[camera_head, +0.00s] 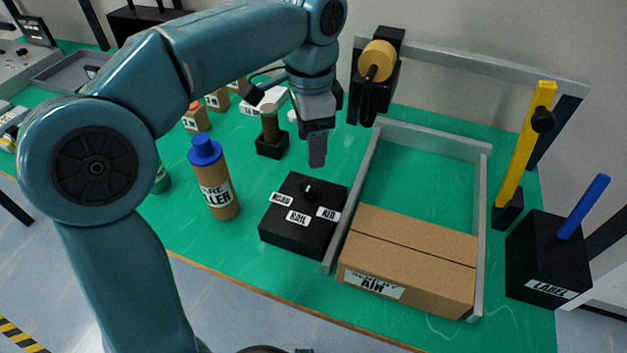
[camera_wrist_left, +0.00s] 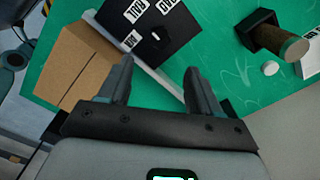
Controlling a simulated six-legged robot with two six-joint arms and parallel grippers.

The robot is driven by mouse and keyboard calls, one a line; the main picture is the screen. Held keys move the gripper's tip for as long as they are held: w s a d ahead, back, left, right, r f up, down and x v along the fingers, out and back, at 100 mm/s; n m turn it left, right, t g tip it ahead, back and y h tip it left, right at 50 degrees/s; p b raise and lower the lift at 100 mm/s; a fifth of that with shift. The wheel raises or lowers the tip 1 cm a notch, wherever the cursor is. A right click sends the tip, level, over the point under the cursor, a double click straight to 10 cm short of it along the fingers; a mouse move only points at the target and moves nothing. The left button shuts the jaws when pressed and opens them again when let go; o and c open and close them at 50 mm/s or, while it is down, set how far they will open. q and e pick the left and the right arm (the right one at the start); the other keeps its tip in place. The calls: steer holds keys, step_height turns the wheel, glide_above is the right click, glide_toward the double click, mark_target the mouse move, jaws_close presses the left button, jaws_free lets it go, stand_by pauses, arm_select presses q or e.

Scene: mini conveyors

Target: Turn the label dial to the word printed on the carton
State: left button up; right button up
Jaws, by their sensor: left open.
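The label dial is a black box (camera_head: 282,237) with a small round black knob (camera_head: 308,191) on top. White tags on it read ROAD, RAIL and AIR; the knob has a short white mark. The brown carton (camera_head: 411,244) lies to its right, with a white label (camera_head: 374,284) whose large word is blurred and looks like AIR. My left gripper (camera_head: 317,163) is open and empty, above and behind the dial. In the left wrist view its fingers (camera_wrist_left: 158,68) stand apart, with the dial box (camera_wrist_left: 181,41) and carton (camera_wrist_left: 62,62) beyond. My right gripper is out of view.
A grey rail frame (camera_head: 481,230) surrounds the carton. A brown bottle with blue cap (camera_head: 217,190) and a dark holder (camera_head: 272,147) stand left of the dial. A LABEL box (camera_head: 540,262) with a blue lever (camera_head: 584,207) and a yellow lever (camera_head: 524,150) are at the right.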

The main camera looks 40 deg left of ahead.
mark_target(312, 184)
arm_select(q)
step_height(312, 184, down, 10)
steer(key=shift+d+b, duration=0.1)
steer(key=shift+b, duration=1.05)
steer(key=c, duration=1.1)
